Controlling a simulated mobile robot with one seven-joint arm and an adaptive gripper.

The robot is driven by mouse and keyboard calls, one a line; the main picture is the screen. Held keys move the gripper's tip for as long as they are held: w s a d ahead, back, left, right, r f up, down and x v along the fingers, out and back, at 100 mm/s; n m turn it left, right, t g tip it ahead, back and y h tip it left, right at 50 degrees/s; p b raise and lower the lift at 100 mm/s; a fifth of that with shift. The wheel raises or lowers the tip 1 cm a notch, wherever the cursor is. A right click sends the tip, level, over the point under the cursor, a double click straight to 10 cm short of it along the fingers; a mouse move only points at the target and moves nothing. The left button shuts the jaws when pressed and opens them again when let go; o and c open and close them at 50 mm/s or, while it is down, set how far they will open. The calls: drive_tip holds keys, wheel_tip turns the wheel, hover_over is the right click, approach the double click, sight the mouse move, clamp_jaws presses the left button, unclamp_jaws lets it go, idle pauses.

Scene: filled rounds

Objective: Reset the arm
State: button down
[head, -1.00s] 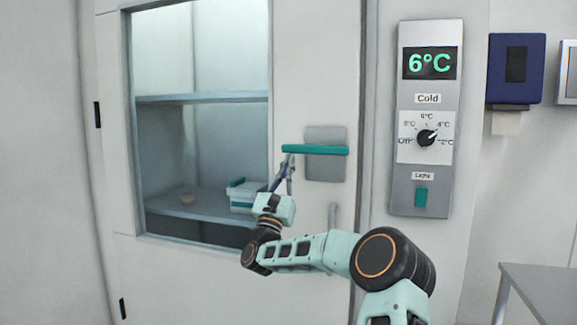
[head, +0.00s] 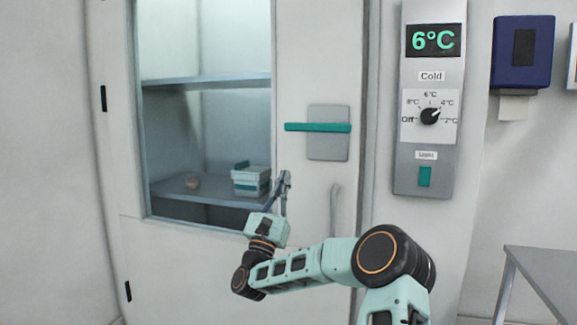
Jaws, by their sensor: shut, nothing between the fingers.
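My gripper (head: 285,177) is shut and empty, pointing up in front of the white cold-room door (head: 300,60). It is below and to the left of the teal door handle (head: 318,127), apart from it in the picture. The handle lies level on a grey plate (head: 328,148). My mint-green arm reaches in from the lower right, bent at a black joint with an orange ring.
A control panel (head: 428,95) reads 6°C. A blue dispenser (head: 522,55) hangs right, above a grey table (head: 545,262).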

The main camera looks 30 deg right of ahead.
drive_tip(key=shift+v, duration=0.95)
